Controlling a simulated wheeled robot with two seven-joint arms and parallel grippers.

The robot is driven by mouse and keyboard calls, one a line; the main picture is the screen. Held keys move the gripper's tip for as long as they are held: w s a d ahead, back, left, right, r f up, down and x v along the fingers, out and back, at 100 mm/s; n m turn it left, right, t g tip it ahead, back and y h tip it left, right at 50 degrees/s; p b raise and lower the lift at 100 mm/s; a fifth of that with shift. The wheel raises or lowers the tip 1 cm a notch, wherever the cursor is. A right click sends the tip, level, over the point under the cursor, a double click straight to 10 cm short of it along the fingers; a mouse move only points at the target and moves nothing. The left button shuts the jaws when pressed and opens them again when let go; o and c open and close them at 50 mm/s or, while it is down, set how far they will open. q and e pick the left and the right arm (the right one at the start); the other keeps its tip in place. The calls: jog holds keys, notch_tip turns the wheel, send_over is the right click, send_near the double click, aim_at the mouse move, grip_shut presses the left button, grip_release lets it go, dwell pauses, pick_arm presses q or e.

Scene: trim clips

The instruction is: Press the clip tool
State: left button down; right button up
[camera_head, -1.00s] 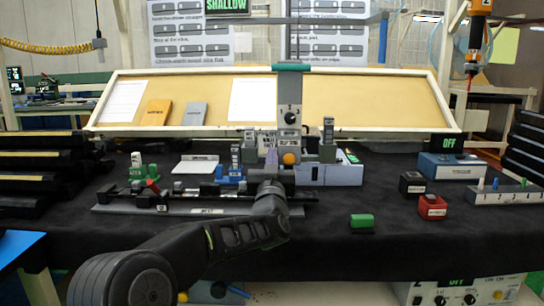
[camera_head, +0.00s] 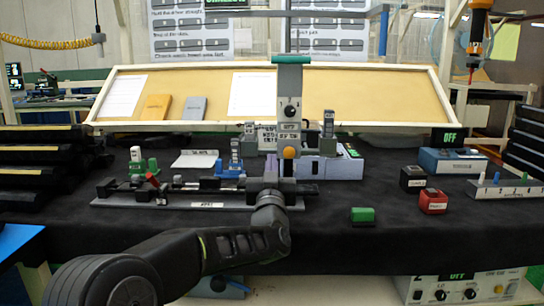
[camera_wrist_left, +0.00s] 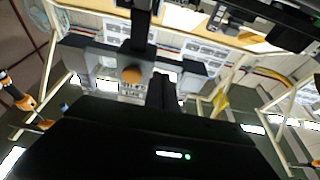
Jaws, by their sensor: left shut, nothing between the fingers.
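The clip tool appears to be the grey upright press (camera_head: 289,85) with a teal top handle (camera_head: 288,59) and an orange knob (camera_head: 289,152), standing at the middle of the bench. My left gripper (camera_head: 271,172) is in front of its lower column, below and left of the knob, and hides part of it. In the left wrist view, the dark fingers (camera_wrist_left: 162,92) are together and empty, beside the orange knob (camera_wrist_left: 131,74). Contact with the tool cannot be told. My right gripper is not in view.
A green block (camera_head: 363,215), a red box (camera_head: 433,201) and a black box (camera_head: 412,179) stand at the right. Dark cloth is clear at the front right.

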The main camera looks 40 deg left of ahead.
pick_arm(q)
jog(key=v, duration=0.3)
jog(key=shift+s+d+r, duration=0.15)
jog(key=shift+s+d, duration=0.1)
jog(key=shift+s, duration=0.05)
dwell(0.3)
